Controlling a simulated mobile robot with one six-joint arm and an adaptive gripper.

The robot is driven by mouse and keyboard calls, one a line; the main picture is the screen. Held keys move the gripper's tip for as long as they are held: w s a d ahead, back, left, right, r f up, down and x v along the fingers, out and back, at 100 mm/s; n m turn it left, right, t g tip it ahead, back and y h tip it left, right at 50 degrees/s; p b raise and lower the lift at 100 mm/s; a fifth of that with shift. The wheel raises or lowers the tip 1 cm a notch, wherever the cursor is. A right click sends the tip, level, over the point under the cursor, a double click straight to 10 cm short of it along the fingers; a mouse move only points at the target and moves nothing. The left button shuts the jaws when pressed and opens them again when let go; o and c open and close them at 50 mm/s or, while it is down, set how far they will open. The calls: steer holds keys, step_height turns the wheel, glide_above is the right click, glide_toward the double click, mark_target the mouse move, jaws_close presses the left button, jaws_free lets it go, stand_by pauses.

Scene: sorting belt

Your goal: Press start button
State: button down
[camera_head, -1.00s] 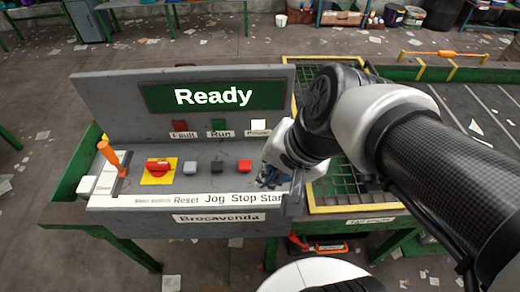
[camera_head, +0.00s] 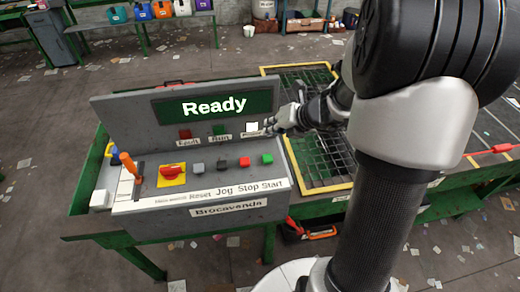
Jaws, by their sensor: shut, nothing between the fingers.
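The green start button (camera_head: 267,158) is at the right end of the button row on the grey control panel (camera_head: 150,218), above the printed word "Start". It is in full view. My gripper (camera_head: 270,126) is shut and empty. In the picture it appears above the start button, near the white light (camera_head: 252,127) and the right end of the upright board; its exact distance from the board is hard to tell. The screen (camera_head: 205,106) reads "Ready" in white on green.
Left of the start button are a red button (camera_head: 244,162), a dark one (camera_head: 222,165), a grey one (camera_head: 198,168) and a red switch on a yellow plate (camera_head: 172,171). An orange-handled lever (camera_head: 129,164) stands further left. A yellow-edged mesh guard (camera_head: 318,155) is right of the panel.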

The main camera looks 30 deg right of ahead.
mark_target(270, 157)
steer(key=shift+f, duration=0.1)
step_height(270, 157, down, 9)
steer(key=b, duration=0.8)
steer(key=shift+r, duration=0.2)
stand_by(1.1)
steer(key=shift+f+b, duration=0.45)
steer(key=shift+b, duration=0.05)
steer(key=shift+f+b, duration=0.4)
steer(key=shift+f, duration=0.15)
stand_by(0.4)
stand_by(0.4)
steer(key=shift+r+p, duration=1.05)
